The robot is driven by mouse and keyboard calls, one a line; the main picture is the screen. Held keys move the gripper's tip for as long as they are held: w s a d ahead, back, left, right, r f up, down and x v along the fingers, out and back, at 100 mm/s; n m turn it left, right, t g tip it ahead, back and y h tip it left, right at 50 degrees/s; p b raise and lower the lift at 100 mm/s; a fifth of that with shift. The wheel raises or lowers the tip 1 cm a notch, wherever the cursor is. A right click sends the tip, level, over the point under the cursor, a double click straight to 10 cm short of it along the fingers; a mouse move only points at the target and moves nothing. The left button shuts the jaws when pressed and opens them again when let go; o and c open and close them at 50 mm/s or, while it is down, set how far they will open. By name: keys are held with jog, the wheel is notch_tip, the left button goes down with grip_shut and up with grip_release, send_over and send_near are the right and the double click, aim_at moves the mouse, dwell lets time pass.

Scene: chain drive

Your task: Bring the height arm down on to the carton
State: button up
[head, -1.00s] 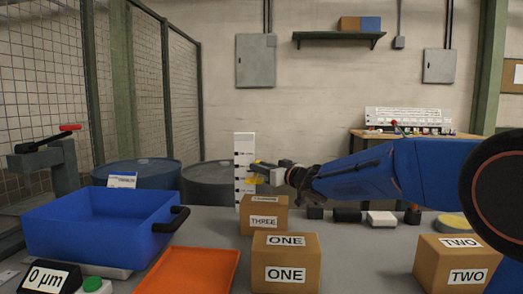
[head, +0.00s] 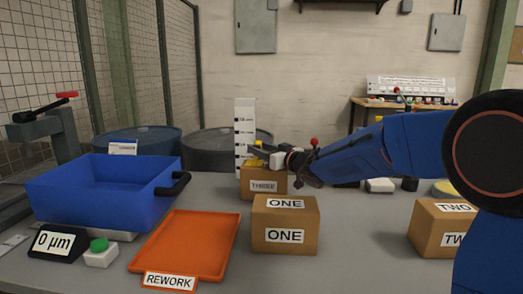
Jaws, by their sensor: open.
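The carton labelled THREE (head: 263,186) stands on the table behind carton ONE, at the foot of a white upright post (head: 243,120) with dark marks. My gripper (head: 256,154) is at the post, just above or at the top of carton THREE, and is open. Small yellow parts (head: 256,163) show beside my fingers. I cannot tell whether they belong to the height arm or my gripper, nor whether anything touches the carton. My gripper hides much of the carton's top.
Carton ONE (head: 285,226) stands in front, carton TWO (head: 443,229) at the right. An orange REWORK tray (head: 190,245), a blue bin (head: 95,195), a 0 µm display (head: 53,243) and a green button (head: 99,245) are at the left. Small blocks (head: 380,185) lie behind my arm.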

jog(key=v, duration=1.7)
jog(key=shift+d, duration=0.2)
jog(key=shift+s, duration=0.1)
